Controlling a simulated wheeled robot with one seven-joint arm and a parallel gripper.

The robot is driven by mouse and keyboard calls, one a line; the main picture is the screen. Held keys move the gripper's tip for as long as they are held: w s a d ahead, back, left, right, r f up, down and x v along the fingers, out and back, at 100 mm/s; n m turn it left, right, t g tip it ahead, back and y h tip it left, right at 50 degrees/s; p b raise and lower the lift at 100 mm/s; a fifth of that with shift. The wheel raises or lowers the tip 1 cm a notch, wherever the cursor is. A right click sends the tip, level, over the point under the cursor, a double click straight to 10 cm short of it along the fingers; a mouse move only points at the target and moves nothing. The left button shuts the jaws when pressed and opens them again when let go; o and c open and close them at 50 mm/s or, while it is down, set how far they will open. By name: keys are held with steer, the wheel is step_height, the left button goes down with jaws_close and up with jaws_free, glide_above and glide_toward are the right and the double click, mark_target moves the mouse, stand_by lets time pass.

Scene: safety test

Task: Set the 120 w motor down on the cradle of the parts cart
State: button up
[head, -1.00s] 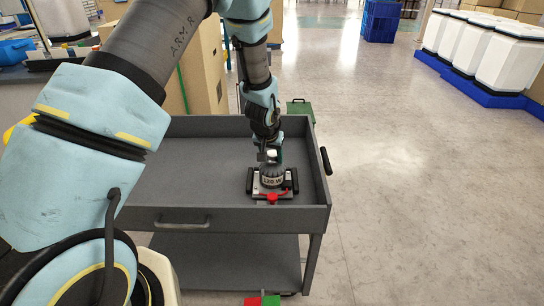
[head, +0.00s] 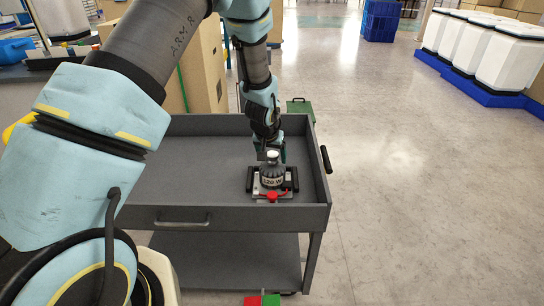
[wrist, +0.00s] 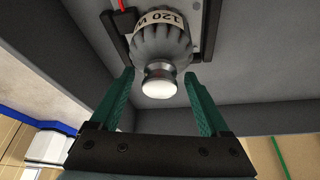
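The 120 W motor (head: 272,171) is a grey ribbed body with a pale label and a light round knob on top. It stands upright on the cradle (head: 286,194), a plate with black side bars and a red clamp, in the right part of the cart's top tray (head: 190,165). In the wrist view the motor (wrist: 161,44) shows its "120 W" label and its shiny knob. My gripper (wrist: 160,80) is open, with green fingers on either side of the knob and apart from it. In the head view the gripper is just behind the motor, partly hidden.
The parts cart has raised tray walls, a black handle (head: 326,160) at right and a lower shelf (head: 225,258). Cardboard boxes (head: 203,70) stand behind it. A red and green block (head: 262,299) is at the bottom edge. The floor to the right is clear.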

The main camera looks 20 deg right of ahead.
steer(key=shift+o, duration=0.3)
steer(key=shift+s+a+f, duration=0.1)
steer(key=shift+f, duration=0.05)
steer(key=w+d+r+p+v, duration=0.1)
steer(key=w+d+p+v, duration=0.1)
steer(key=v, duration=1.5)
steer(key=shift+r+p, duration=0.3)
steer(key=shift+p, duration=0.45)
steer(key=shift+w+a, duration=0.1)
steer(key=shift+w, duration=0.05)
